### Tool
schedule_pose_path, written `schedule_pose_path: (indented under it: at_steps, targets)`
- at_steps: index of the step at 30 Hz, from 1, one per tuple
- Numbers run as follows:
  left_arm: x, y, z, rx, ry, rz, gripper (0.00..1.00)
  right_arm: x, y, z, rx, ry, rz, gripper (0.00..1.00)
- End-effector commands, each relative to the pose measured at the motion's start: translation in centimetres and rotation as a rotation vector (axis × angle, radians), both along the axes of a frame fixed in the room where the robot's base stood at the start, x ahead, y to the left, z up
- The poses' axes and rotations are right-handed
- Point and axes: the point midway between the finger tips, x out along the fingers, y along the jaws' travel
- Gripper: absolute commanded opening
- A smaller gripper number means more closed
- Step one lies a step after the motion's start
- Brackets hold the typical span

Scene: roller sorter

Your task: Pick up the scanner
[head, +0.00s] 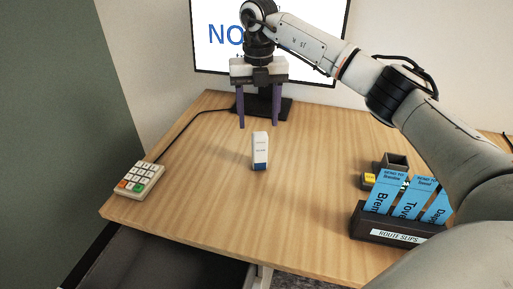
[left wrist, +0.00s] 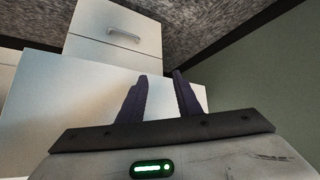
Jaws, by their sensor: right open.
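A dark grey block-like thing (head: 396,162) with a yellow part (head: 370,178) beside it stands at the right of the table, behind the slip holder. It may be the scanner and its stand, but I cannot tell for sure. A small white box with a blue base (head: 260,152) stands upright in the middle of the table. My right gripper (head: 259,124) is open and empty, its purple fingers pointing down above and behind the white box. My left gripper (left wrist: 160,76) shows in the left wrist view, open, with nothing between its fingers; it is outside the head view.
A keypad (head: 136,180) with a cable lies at the table's left edge. A black holder marked "ROUTE SLIPS" (head: 394,234) with blue slips stands at the front right. A monitor (head: 215,65) stands at the back. The left and front middle of the table (head: 210,205) are clear. A white drawer cabinet (left wrist: 110,35) shows in the left wrist view.

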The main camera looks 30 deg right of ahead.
Motion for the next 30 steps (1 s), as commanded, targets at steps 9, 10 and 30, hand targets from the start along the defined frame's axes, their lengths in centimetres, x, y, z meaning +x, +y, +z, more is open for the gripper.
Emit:
schedule_pose_path:
  at_steps: [9,10,30]
  targets:
    - [-0.3,0.0,0.0,0.000,0.007,-0.001,0.31,-0.2,-0.4,-3.3,-0.001,0.003,-0.001,0.56]
    - [-0.3,0.0,0.1,0.000,0.007,-0.001,0.31,-0.2,-0.5,-3.8,0.000,0.004,0.000,0.56]
    - [0.5,0.0,0.5,-0.001,-0.011,0.001,0.31,-0.1,-0.5,-6.3,0.001,0.000,0.001,0.23]
